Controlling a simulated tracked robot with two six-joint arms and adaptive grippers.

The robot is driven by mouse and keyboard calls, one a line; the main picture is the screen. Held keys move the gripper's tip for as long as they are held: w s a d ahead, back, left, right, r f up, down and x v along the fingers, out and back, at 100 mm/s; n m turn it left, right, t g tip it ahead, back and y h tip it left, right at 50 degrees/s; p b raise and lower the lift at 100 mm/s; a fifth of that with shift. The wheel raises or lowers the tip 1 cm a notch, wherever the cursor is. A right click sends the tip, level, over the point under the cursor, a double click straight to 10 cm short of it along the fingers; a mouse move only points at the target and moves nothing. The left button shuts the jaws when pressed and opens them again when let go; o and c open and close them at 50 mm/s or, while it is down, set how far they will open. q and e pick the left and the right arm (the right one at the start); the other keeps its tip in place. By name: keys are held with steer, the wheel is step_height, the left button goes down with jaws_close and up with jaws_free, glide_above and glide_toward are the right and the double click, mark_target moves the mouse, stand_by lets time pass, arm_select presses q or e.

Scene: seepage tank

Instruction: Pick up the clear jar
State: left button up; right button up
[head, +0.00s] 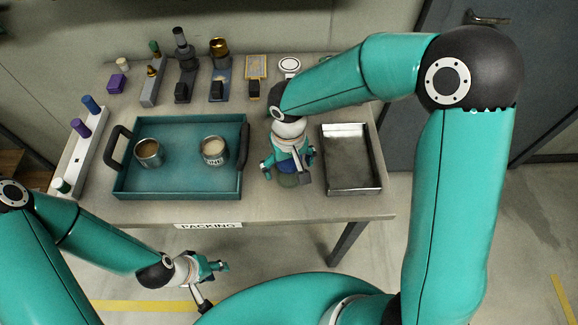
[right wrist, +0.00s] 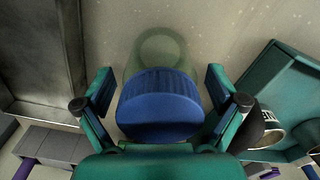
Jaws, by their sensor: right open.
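The clear jar (right wrist: 160,52) is greenish and see-through with a ribbed blue lid (right wrist: 160,95). In the head view the jar (head: 288,180) stands on the table between the blue tray and the metal tray, partly hidden by my right gripper (head: 287,164). My right gripper (right wrist: 158,92) is open, with one finger on each side of the lid. A gap shows beside the lid on both sides, and the jar is not gripped. My left gripper (head: 214,268) is low in front of the table, away from the jar; its opening is unclear.
A blue tray (head: 176,190) holds two cups (head: 148,153) (head: 214,150) left of the jar. A metal tray (head: 350,187) lies close on the right. Bottles, stands and small boxes line the back. A white rack (head: 84,152) stands at the left edge.

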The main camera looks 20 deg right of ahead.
steer(key=c, duration=1.3)
steer(key=shift+r, duration=0.2)
